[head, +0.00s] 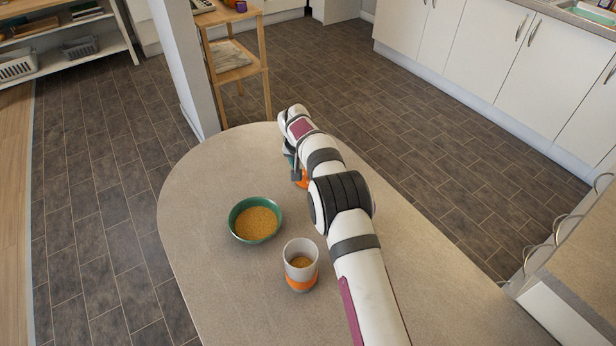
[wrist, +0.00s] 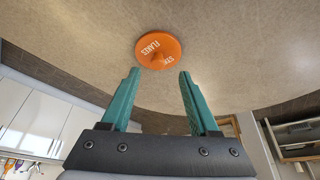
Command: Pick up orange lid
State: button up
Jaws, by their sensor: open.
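The orange lid (wrist: 158,48) lies on the table, a round disc with white lettering and a small knob. In the wrist view it is just beyond my gripper (wrist: 158,74), whose two teal fingers are spread apart with nothing between them. In the head view only a sliver of the lid (head: 302,181) shows beside my arm; the rest is hidden behind the wrist. My gripper (head: 289,160) is mostly hidden there too, at the far part of the table.
A green bowl (head: 234,219) with golden grains stands left of my arm. A white and grey cup with an orange band (head: 301,277) stands nearer, close to my arm. The table's (head: 200,178) left side is clear. A wooden shelf stand (head: 238,70) is beyond the far edge.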

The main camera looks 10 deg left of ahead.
jog(key=x, duration=0.4)
jog(key=shift+d+f, duration=0.2)
grip_shut()
